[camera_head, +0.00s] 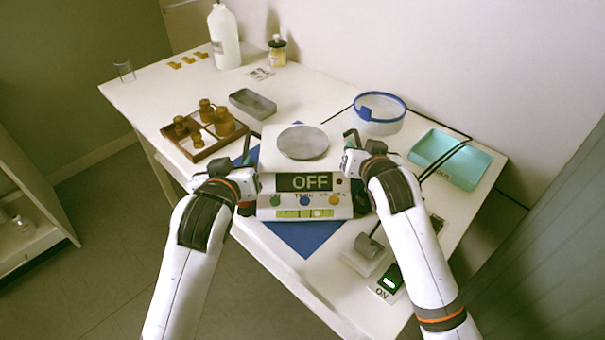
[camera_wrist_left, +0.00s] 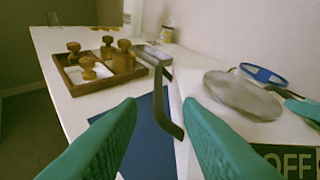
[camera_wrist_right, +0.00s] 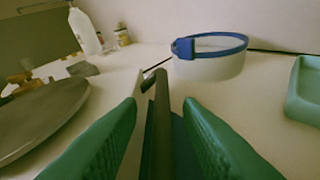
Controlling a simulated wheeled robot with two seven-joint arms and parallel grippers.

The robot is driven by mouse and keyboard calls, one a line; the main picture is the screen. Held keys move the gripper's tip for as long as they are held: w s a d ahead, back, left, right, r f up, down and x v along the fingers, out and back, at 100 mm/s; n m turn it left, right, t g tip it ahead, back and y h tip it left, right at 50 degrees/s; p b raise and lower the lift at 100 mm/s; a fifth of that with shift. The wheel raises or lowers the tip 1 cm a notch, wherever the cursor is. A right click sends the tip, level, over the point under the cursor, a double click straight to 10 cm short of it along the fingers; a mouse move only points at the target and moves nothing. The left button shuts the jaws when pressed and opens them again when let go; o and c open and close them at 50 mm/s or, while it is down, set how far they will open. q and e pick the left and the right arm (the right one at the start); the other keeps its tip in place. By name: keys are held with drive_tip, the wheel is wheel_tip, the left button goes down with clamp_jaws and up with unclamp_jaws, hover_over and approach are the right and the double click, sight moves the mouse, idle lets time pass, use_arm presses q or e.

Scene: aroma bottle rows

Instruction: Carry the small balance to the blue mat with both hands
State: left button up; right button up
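The small balance (camera_head: 305,183) is a white box with a round grey pan (camera_head: 302,142) and a display reading OFF. It is over the blue mat (camera_head: 305,236), whose corners show in front and at left; I cannot tell whether its base touches the mat. My left gripper (camera_head: 249,183) is at its left side, fingers apart, with a dark handle (camera_wrist_left: 166,105) between them. My right gripper (camera_head: 350,162) is at its right side, fingers apart around the other dark handle (camera_wrist_right: 160,125). Gaps show beside both handles.
A wooden tray (camera_head: 183,144) of brown weights and a grey dish (camera_head: 252,103) are at left and behind. A blue-rimmed bowl (camera_head: 381,113) and turquoise tray (camera_head: 447,160) are at right. A small device (camera_head: 365,255) and ON card (camera_head: 389,281) lie near the front edge.

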use_arm(q)
drive_tip(key=shift+w+a+f, duration=0.1)
drive_tip(key=shift+w+f, duration=0.25)
use_arm(e)
drive_tip(key=shift+s+a+f, duration=0.2)
drive_tip(key=shift+s+f, duration=0.1)
drive_tip(key=shift+s, duration=0.4)
use_arm(q)
drive_tip(key=shift+a, duration=0.2)
use_arm(e)
drive_tip(key=v, duration=0.6)
drive_tip(key=shift+r, duration=0.4)
use_arm(q)
drive_tip(key=shift+d, duration=0.1)
use_arm(e)
drive_tip(key=shift+s+d+r, duration=0.15)
drive_tip(key=shift+s+d, duration=0.05)
drive_tip(key=shift+d, duration=0.05)
